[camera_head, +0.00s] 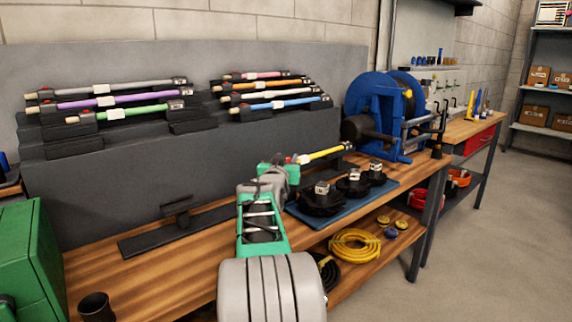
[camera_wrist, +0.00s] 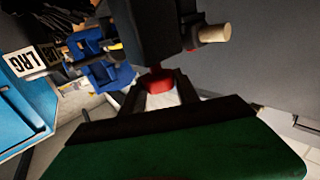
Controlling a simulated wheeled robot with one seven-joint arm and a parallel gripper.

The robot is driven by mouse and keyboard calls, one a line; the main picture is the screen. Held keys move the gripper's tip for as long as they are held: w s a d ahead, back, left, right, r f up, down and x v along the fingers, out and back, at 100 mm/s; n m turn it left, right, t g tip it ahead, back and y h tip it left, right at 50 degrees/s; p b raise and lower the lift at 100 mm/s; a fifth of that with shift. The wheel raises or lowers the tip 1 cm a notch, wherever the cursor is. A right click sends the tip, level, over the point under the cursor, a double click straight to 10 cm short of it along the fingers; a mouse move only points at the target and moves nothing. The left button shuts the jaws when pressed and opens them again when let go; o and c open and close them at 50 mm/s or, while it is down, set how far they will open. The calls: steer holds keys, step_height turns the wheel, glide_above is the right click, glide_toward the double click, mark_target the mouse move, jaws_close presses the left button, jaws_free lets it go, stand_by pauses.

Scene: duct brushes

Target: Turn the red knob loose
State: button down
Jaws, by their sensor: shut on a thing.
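The red knob (camera_wrist: 160,80) sits between the two dark fingers of my gripper (camera_wrist: 160,96) in the wrist view, on the face of a black block (camera_wrist: 160,30). The gripper is shut on it, and the fingers hide its sides. A pale wooden rod end (camera_wrist: 213,33) sticks out of the block. In the head view my gripper (camera_head: 291,162) is at the left end of a yellow rod (camera_head: 325,154) with a white label, above the bench. The knob and block are mostly hidden there by my green wrist.
Several coloured rods lie on black stepped racks (camera_head: 120,115) at the back. Black round brushes (camera_head: 322,200) stand on a blue mat (camera_head: 290,212) close to my gripper. A blue reel (camera_head: 380,110) stands to the right. An empty black stand (camera_head: 180,228) lies left on the bench.

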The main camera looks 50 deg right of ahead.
steer(key=shift+f+n+t+y, duration=0.1)
steer(key=shift+n+t+y, duration=0.35)
steer(key=shift+t, duration=0.25)
steer(key=c, duration=0.9)
jaws_free()
steer(key=v, duration=0.7)
steer(key=shift+s+a, duration=0.25)
steer(key=shift+a, duration=0.05)
steer(key=shift+p, duration=0.3)
